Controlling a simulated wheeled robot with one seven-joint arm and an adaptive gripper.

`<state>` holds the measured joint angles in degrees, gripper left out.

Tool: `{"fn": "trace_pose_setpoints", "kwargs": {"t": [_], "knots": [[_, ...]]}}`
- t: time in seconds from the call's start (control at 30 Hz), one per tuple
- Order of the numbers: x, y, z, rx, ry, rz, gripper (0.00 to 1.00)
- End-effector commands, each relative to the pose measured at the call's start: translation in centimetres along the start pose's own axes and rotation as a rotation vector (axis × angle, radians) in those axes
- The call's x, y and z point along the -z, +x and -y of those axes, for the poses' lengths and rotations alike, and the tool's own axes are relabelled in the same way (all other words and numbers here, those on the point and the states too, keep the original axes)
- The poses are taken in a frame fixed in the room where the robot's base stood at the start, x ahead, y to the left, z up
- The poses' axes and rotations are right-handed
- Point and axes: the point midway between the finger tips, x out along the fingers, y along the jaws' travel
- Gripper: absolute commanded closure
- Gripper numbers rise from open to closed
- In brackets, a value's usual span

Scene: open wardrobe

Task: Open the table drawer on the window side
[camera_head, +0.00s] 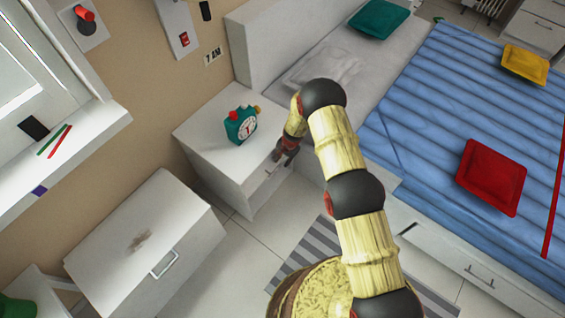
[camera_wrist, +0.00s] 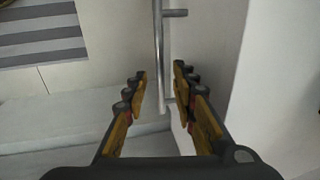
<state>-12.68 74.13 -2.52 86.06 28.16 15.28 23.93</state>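The white bedside table (camera_head: 205,142) stands between the window and the bed. Its drawer front (camera_head: 262,182) faces the lower right and looks flush with the body, though my gripper partly covers it. My gripper (camera_head: 283,153) is at the upper part of this front, beside the handle. In the wrist view, the grey bar handle (camera_wrist: 158,45) runs upright between the two fingers of my gripper (camera_wrist: 161,75). The fingers are apart, with gaps on both sides of the bar, and hold nothing. The drawer front also shows in the wrist view (camera_wrist: 205,45).
A white cabinet (camera_head: 145,245) with a handle is at the lower left, below the window sill (camera_head: 85,140). The bed (camera_head: 435,100) is at the right. A striped rug (camera_head: 310,250) lies on open floor.

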Motion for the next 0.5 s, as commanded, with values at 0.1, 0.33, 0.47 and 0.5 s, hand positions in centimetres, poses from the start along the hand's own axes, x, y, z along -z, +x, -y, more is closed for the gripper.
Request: {"fn": "trace_pose_setpoints", "kwargs": {"t": [0.1, 0.33, 0.47, 0.5], "knots": [[0.00, 1.06, 0.02, 0.000, -0.001, 0.000, 0.73], [0.01, 1.36, 0.05, 0.001, -0.001, 0.000, 0.73], [0.00, 1.35, 0.04, 0.000, -0.001, 0.000, 0.73], [0.00, 1.35, 0.03, 0.000, -0.001, 0.000, 0.76]]}}
